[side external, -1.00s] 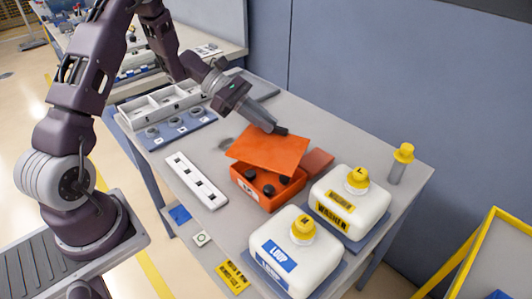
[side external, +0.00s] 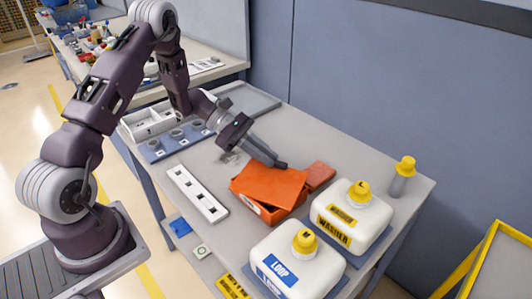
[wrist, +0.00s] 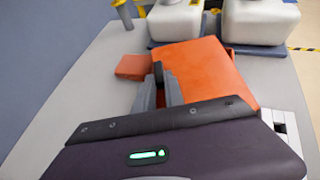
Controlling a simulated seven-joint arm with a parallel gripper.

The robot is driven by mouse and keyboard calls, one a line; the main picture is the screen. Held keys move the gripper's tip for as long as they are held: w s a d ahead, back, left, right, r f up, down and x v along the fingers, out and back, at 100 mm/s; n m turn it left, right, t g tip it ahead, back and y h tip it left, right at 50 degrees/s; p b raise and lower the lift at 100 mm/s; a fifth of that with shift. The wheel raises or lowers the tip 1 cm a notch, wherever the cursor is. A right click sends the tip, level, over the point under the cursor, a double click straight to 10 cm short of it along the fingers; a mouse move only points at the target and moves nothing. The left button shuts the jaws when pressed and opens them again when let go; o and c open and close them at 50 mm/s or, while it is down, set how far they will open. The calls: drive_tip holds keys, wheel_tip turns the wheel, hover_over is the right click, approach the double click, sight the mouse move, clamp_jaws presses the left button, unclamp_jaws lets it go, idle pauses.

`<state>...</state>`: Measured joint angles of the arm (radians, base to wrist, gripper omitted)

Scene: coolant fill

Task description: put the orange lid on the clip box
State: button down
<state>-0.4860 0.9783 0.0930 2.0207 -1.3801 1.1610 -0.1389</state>
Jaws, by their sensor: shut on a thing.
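The orange lid (side external: 272,186) is a flat plate held over the orange clip box (side external: 262,213) in the side view. It covers most of the box's opening and looks slightly tilted and turned relative to it, with the box's front wall showing below. Whether the lid touches the rim I cannot tell. My gripper (side external: 279,164) is shut on the lid's far edge.
A small orange-red block (side external: 320,174) lies just right of the box. White jugs labelled LOOP (side external: 297,262) and WASHER (side external: 350,215) stand close in front and to the right. A white slotted strip (side external: 197,194) lies to the left. A yellow-capped bottle (side external: 402,176) stands at the right edge.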

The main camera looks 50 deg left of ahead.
drive_tip(key=c, duration=1.4)
unclamp_jaws()
drive_tip(key=shift+c, duration=0.2)
drive_tip(key=shift+o, duration=0.2)
